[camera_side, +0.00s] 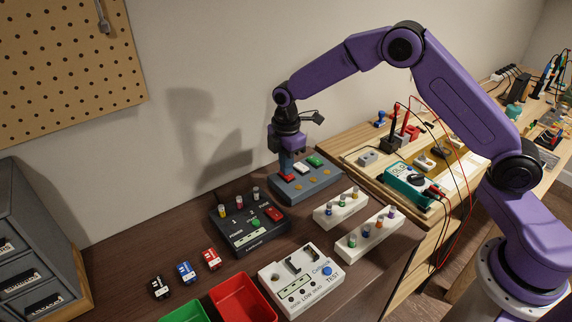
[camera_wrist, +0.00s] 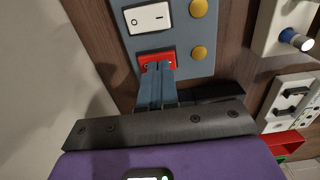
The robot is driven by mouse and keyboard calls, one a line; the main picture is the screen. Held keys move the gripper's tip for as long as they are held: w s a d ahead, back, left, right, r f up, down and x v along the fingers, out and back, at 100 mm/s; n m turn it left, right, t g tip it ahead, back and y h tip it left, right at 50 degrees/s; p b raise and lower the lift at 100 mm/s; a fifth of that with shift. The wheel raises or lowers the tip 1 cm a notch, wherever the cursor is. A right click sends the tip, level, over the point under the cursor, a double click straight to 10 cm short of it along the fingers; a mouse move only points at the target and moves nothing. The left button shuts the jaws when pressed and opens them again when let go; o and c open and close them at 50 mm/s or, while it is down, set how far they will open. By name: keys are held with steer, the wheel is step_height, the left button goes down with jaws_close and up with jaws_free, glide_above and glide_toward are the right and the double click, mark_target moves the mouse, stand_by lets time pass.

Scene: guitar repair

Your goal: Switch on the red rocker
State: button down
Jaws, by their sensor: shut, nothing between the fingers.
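The red rocker (camera_side: 286,177) is on the near left part of a blue-grey switch box (camera_side: 318,188) by the wall. In the wrist view the red rocker (camera_wrist: 146,58) shows just beyond my fingertips, which cover part of it. My gripper (camera_side: 287,173) points down, shut and empty, with its tips at the red rocker. In the wrist view my gripper (camera_wrist: 158,69) has its fingers side by side over the rocker's near edge. Contact and which side of the rocker is down cannot be told.
A black pedal (camera_side: 250,241) with a red part stands in front. White holders (camera_side: 342,211) and a white tester (camera_side: 301,278) lie to the right and front.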

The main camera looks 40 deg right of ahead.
mark_target(290, 176)
step_height(290, 176, up, 14)
stand_by(0.5)
steer(key=shift+s+f, duration=0.1)
steer(key=shift+s, duration=0.15)
steer(key=shift+s+d, duration=0.1)
steer(key=shift+s, duration=0.2)
steer(key=shift+f, duration=0.1)
stand_by(0.4)
step_height(290, 176, down, 14)
stand_by(0.6)
